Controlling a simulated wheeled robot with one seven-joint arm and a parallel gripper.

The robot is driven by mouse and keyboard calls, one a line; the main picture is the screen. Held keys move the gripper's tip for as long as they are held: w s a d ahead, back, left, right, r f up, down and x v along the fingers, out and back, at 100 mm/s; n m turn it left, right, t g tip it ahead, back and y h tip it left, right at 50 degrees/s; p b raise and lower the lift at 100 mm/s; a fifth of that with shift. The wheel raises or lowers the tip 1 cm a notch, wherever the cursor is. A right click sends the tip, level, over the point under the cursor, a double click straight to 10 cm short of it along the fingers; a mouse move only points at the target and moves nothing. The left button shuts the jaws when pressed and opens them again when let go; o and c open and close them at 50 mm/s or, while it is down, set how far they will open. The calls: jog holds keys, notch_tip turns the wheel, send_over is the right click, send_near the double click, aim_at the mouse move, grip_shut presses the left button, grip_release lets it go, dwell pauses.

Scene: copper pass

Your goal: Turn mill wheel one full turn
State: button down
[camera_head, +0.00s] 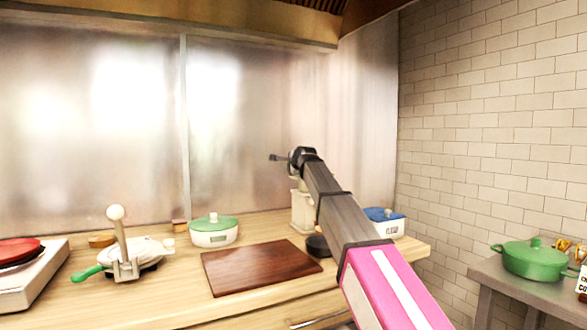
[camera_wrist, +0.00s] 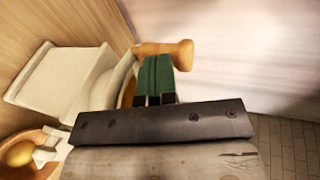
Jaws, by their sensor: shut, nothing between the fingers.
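In the head view, my arm's end is above the mill.
A dark board (camera_head: 260,266) lies left of the mill. A green-lidded pot (camera_head: 213,231) and a white press with a green handle (camera_head: 125,258) stand farther left. A blue-lidded pot (camera_head: 385,222) is at the right. A green pot (camera_head: 533,261) sits on a side table.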

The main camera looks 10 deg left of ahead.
jog(key=shift+w+a, duration=0.4)
jog(key=shift+w, duration=0.45)
jog(key=shift+w+a, duration=0.35)
jog(key=shift+w, duration=0.45)
jog(key=shift+w+a+m+t+h, duration=0.1)
jog(key=shift+w+m+t+h, duration=0.2)
jog(key=shift+w+m+h, duration=0.45)
jog(key=shift+w+a+m+t+h, duration=0.1)
jog(key=shift+w+m+t+h, duration=0.3)
jog(key=shift+m+h, duration=0.5)
jog(key=shift+w+d+h, duration=0.15)
jog(key=shift+w+h, duration=0.05)
jog(key=shift+w, duration=0.55)
jog(key=shift+w+d+h, duration=0.1)
jog(key=shift+w+h, duration=0.05)
jog(key=shift+w, duration=0.6)
jog(key=shift+w+d, duration=0.25)
jog(key=shift+w, duration=0.25)
jog(key=shift+w+d, duration=0.25)
jog(key=shift+w, duration=0.25)
jog(key=shift+w, duration=0.1)
